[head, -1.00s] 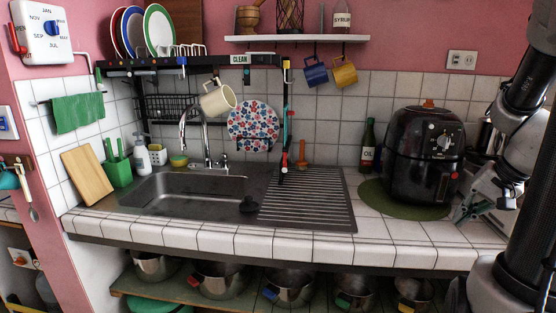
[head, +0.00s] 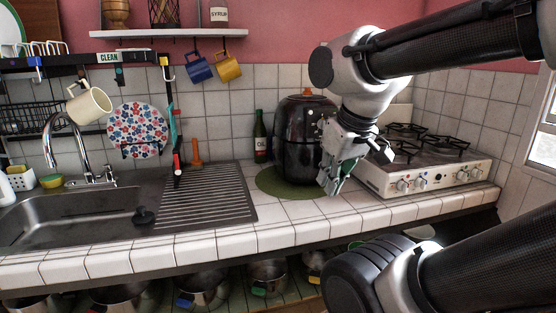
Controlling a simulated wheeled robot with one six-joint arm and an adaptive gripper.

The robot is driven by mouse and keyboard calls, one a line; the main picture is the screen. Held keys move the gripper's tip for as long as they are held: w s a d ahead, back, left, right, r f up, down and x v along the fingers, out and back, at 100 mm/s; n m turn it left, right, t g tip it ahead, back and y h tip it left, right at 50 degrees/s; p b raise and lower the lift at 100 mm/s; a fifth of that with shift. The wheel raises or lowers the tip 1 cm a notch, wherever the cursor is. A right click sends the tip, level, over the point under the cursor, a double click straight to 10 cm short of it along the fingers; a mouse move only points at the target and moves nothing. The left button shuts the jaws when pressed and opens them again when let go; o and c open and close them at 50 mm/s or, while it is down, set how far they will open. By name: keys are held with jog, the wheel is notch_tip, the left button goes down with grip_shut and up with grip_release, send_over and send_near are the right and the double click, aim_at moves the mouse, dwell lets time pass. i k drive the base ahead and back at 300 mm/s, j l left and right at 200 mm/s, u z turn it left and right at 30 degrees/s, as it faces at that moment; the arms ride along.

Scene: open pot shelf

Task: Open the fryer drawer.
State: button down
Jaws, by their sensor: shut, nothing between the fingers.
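The black air fryer (head: 296,137) stands upright on a round green mat (head: 272,183) on the white tiled counter. Its left side and part of its front show; my arm and gripper hide its right side and the drawer handle, so I cannot tell how the drawer sits from here. My gripper (head: 333,185) is in front of the fryer's lower right, pointing down toward the counter edge. Its fingers are shut and empty. I cannot tell whether it touches the fryer.
A dark oil bottle (head: 260,138) stands left of the fryer. A white gas stove (head: 440,175) is close on the right. The sink (head: 80,215) and ribbed drainboard (head: 205,195) are on the left. Pots (head: 205,288) sit on the shelf below. The counter front is clear.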

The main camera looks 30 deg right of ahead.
aim_at(301, 161)
jog(key=j+z, duration=0.2)
jog(key=z, duration=0.15)
jog(key=k+j+z, duration=0.15)
jog(key=z, duration=0.2)
jog(key=k+j+z, duration=0.1)
jog(key=z, duration=0.25)
